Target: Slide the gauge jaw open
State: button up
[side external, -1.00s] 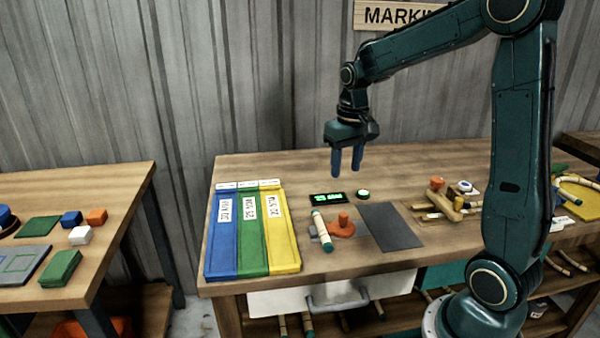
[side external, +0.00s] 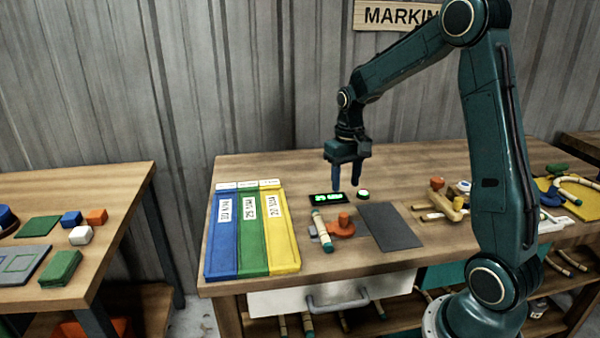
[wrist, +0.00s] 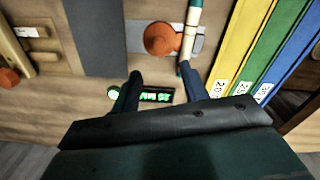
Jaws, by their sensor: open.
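The gauge has an orange sliding jaw with a raised knob (side external: 342,225) and a grey base under it; the orange part also shows in the wrist view (wrist: 160,38). A short cane piece with dark green ends (side external: 322,232) lies at the gauge, touching or very close to the orange jaw. A black display with green digits (side external: 327,199) sits behind the gauge. My gripper (side external: 346,187) is open and empty above the display, behind the gauge. In the wrist view its two fingers (wrist: 158,88) straddle the display, short of the orange knob.
Blue, green and yellow labelled bins (side external: 268,228) stand left of the gauge. A dark grey mat (side external: 390,226) lies to its right. A round green-lit button (side external: 362,195) is beside the display. A wooden fixture with an orange knob (side external: 440,198) stands further right.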

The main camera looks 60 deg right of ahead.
aim_at(343, 213)
notch_tip(343, 213, down, 11)
jog(key=shift+r, duration=0.15)
dwell(0.4)
grip_shut()
